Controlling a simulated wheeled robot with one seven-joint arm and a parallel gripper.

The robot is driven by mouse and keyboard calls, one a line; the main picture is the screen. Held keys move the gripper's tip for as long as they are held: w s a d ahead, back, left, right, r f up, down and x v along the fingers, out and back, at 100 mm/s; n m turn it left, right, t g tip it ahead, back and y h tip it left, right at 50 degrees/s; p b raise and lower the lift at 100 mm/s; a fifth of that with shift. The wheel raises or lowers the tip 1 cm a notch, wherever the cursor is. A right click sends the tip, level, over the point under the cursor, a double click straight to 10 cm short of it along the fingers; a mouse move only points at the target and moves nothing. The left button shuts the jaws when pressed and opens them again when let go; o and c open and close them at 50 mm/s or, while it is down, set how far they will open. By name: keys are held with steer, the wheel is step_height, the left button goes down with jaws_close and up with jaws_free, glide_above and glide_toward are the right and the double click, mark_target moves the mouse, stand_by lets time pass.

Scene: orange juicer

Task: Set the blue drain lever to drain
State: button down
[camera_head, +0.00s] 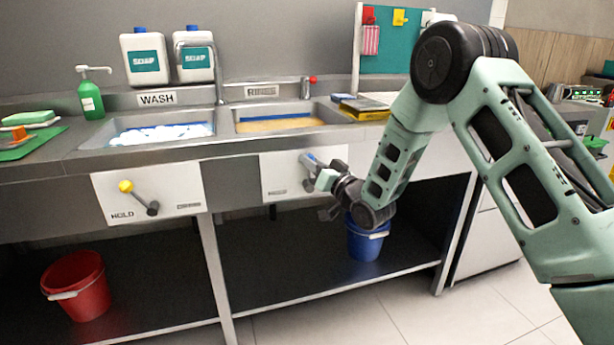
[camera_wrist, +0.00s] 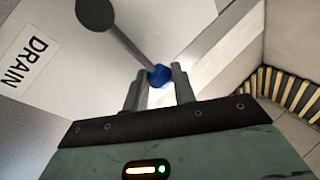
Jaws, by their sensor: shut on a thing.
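The blue drain lever's round knob (camera_wrist: 160,75) sits between my gripper's two fingers (camera_wrist: 160,84) in the wrist view. Its grey rod runs up and left to a dark round pivot (camera_wrist: 96,13). A white DRAIN label (camera_wrist: 27,59) is on the panel left of the lever. In the head view my gripper (camera_head: 314,166) is at the front of the white panel (camera_head: 284,168) below the RINSE sink, shut on the blue knob. Most of the lever there is hidden by my gripper.
Left, a second panel (camera_head: 177,188) carries a yellow-knobbed lever (camera_head: 126,186) and a HOLD label. The WASH sink (camera_head: 95,142) and RINSE sink (camera_head: 238,125) are above. A blue bucket (camera_head: 366,243) and a red bucket (camera_head: 82,290) stand on the lower shelf.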

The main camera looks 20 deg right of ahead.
steer(key=shift+d+f+m+t+h+b, duration=0.25)
steer(key=shift+d+m+t+h+b, duration=0.35)
steer(key=shift+m, duration=0.75)
steer(key=shift+d+f+m+t+h+b, duration=0.3)
steer(key=shift+d+m+b, duration=0.5)
steer(key=shift+m, duration=0.5)
steer(key=shift+d+f+m+t+h+b, duration=0.25)
steer(key=shift+d+m+t+h+b, duration=0.35)
steer(key=shift+m, duration=0.75)
steer(key=shift+d, duration=0.1)
steer(key=c, duration=1.1)
jaws_free()
steer(key=shift+c, duration=0.2)
steer(key=shift+s, duration=0.1)
steer(key=b+v, duration=0.1)
steer(key=v, duration=1.6)
steer(key=shift+s+d, duration=0.15)
steer(key=shift+d, duration=0.05)
